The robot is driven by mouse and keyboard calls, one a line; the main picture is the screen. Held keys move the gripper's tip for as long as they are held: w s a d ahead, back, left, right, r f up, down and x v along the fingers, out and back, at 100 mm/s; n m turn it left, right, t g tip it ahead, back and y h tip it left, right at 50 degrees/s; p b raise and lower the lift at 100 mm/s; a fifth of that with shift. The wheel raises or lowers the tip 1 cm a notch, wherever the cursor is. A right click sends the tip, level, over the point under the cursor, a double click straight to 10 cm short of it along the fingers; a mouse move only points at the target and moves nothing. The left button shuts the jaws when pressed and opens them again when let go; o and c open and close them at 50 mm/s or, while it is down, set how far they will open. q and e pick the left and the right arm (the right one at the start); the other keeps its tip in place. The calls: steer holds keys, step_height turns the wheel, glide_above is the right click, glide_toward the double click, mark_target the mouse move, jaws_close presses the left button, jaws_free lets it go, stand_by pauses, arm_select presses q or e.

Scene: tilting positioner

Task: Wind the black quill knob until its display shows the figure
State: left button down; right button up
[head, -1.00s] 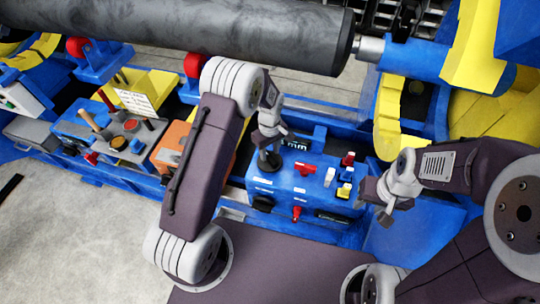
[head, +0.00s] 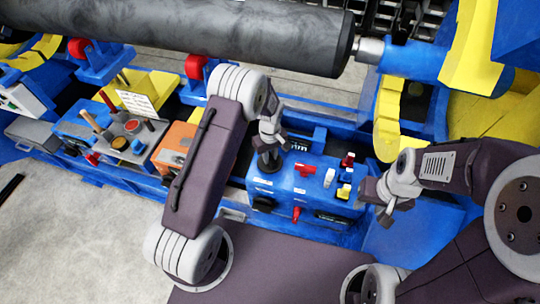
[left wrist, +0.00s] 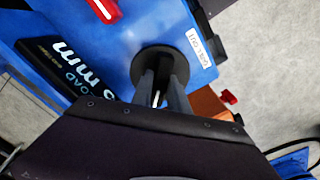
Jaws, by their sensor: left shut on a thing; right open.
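The black quill knob (head: 268,163) stands on the top of the blue control box (head: 285,188), at its left end. My left gripper (head: 269,150) comes down from above and is shut on the knob. In the left wrist view the knob's round dark flange (left wrist: 143,62) shows around the two fingers. The black display (left wrist: 68,68) lies beside it with "mm" and "LOAD" lettering; its figure is mostly cut off by my gripper's body. In the head view the display (head: 298,144) is partly covered and unreadable. My right gripper (head: 386,208) is open and empty, right of the box.
Red handles (head: 305,169), a white switch (head: 329,178) and a yellow button (head: 343,190) sit on the box. A large dark cylinder (head: 200,28) spans the back. An orange box (head: 176,143) and a panel with knobs (head: 131,137) stand to the left.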

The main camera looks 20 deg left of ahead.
arm_select(q)
steer(key=c, duration=1.3)
jaws_free()
step_height(320, 180, up, 9)
steer(key=shift+r, duration=0.1)
